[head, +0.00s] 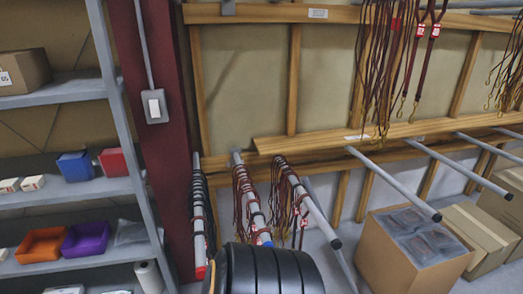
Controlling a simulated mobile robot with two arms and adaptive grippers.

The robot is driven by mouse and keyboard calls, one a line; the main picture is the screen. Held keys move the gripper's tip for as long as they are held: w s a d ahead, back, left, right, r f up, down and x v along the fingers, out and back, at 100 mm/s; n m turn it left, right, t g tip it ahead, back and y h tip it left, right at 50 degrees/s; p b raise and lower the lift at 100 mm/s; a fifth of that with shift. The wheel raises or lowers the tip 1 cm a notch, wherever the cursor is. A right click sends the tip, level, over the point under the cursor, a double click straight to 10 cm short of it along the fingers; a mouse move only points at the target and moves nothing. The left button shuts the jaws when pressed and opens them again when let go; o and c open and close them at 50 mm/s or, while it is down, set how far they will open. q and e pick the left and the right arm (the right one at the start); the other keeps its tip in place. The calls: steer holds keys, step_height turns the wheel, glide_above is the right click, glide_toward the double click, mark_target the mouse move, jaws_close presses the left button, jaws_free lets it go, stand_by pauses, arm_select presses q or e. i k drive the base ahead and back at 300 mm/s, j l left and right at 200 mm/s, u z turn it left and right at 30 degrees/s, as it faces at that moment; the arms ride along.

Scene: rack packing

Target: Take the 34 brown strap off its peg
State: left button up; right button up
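Brown straps hang in bunches on sloping grey pegs at the lower middle. One bunch of brown straps (241,190) hangs on the middle peg (255,212), which has a blue band near its end. Another bunch (280,190) hangs on the peg to its right (316,212), which has a dark end. Black loops (199,200) sit on the left peg, which has a red end. More brown straps (375,60) hang from above at the upper right, some with red tags (420,31). I cannot read a 34 on any strap. Neither gripper is in view.
Bare grey pegs (455,168) stick out at the right, above an open cardboard box (395,262) and closed boxes (478,237). Grey shelves (62,197) with bins stand at the left, beside a dark red post (160,170). A black ribbed rounded shape (270,272) blocks the bottom middle.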

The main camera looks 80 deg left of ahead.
mark_target(304, 221)
steer(key=u, duration=2.25)
steer(key=i+l+u, duration=0.2)
steer(key=k+j, duration=0.05)
